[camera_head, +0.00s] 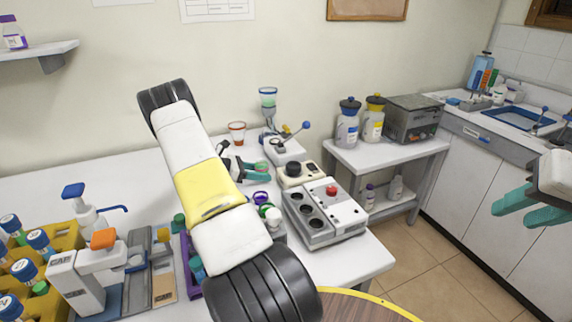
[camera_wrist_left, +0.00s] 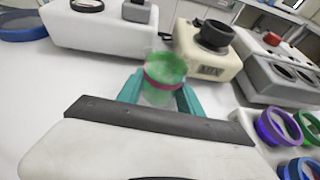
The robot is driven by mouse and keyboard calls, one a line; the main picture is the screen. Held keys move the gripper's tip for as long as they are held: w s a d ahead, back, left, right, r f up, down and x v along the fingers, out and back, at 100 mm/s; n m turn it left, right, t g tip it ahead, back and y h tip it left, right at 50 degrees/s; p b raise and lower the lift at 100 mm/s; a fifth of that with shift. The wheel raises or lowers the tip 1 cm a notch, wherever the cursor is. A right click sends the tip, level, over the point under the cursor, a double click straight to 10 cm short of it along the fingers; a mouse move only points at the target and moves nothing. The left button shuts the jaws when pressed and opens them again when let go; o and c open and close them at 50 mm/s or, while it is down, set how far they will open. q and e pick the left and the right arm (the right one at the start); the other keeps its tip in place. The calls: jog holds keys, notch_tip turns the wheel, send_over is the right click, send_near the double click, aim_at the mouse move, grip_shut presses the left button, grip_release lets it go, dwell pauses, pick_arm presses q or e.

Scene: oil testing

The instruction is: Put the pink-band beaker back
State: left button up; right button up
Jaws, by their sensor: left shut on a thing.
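The pink-band beaker (camera_wrist_left: 164,77) is clear with green contents and a dark pink band. In the left wrist view it stands roughly upright between the teal fingers of my left gripper (camera_wrist_left: 160,98), which is shut on it. In the head view, my left gripper (camera_head: 254,172) is beyond my forearm, near the back of the table, and the beaker is small and partly hidden there. I cannot tell whether its base touches the table. My right gripper (camera_head: 530,204) is open and empty at the far right, away from the table.
A black-knobbed cream device (camera_head: 297,173) and a grey block with round wells (camera_head: 325,212) stand right of the beaker. An orange-rimmed cup (camera_head: 237,132) and a lever stand (camera_head: 284,150) are behind. Coloured-rim containers (camera_wrist_left: 279,130) are near. A yellow vial rack (camera_head: 66,238) is left.

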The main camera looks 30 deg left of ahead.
pick_arm(q)
jog(key=o, duration=1.4)
jog(key=shift+f, duration=0.1)
